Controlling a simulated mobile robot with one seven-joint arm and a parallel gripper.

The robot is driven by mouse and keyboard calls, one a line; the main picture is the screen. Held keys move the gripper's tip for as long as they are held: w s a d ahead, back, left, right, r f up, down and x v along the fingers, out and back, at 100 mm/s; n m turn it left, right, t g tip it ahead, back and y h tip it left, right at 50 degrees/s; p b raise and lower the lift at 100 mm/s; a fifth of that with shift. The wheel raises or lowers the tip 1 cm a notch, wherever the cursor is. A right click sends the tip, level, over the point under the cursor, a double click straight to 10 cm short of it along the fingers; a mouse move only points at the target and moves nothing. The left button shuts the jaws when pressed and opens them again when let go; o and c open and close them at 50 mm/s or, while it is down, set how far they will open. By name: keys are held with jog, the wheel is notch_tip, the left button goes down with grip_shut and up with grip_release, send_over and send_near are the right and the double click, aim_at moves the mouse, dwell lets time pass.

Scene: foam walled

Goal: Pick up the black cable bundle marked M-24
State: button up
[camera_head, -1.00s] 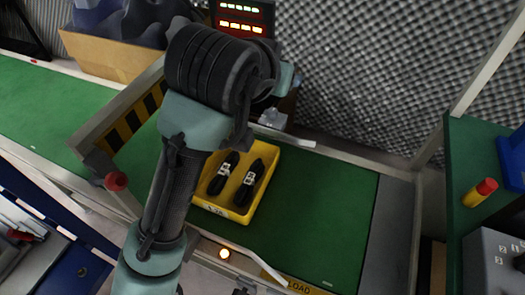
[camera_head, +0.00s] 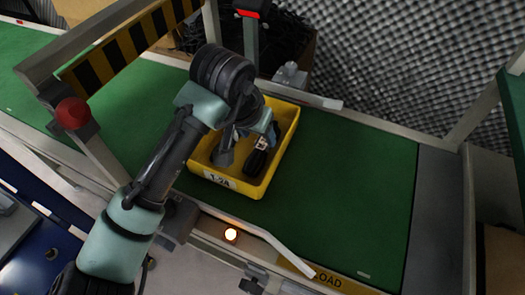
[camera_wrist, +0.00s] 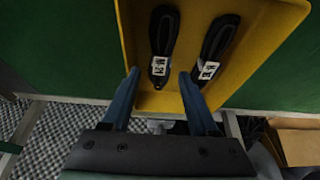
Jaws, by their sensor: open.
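Two black cable bundles with white labels lie side by side in a yellow tray (camera_head: 277,172). In the wrist view, one bundle (camera_wrist: 164,30) is at left and the other (camera_wrist: 218,40) at right. The label writing is too small to read surely. My gripper (camera_wrist: 158,73) is open and empty, its blue fingers either side of the left bundle's label in the picture; I cannot tell how far above it. In the head view, my gripper (camera_head: 265,135) is over the tray, beside the visible bundle's label (camera_head: 258,160); the other bundle is hidden behind my arm.
The tray stands on a green conveyor belt (camera_head: 345,190). A black-yellow striped gate (camera_head: 130,45) and a red knob (camera_head: 72,113) are at left. Metal rails (camera_head: 260,235) edge the belt. Grey foam wall (camera_head: 400,60) stands behind. The belt right of the tray is clear.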

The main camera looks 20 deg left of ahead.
aim_at(261, 143)
jog(key=shift+b+x, duration=2.2)
jog(key=shift+x, duration=0.7)
jog(key=shift+w+a, duration=0.1)
jog(key=shift+a, duration=0.05)
jog(key=shift+r, duration=0.1)
grip_shut()
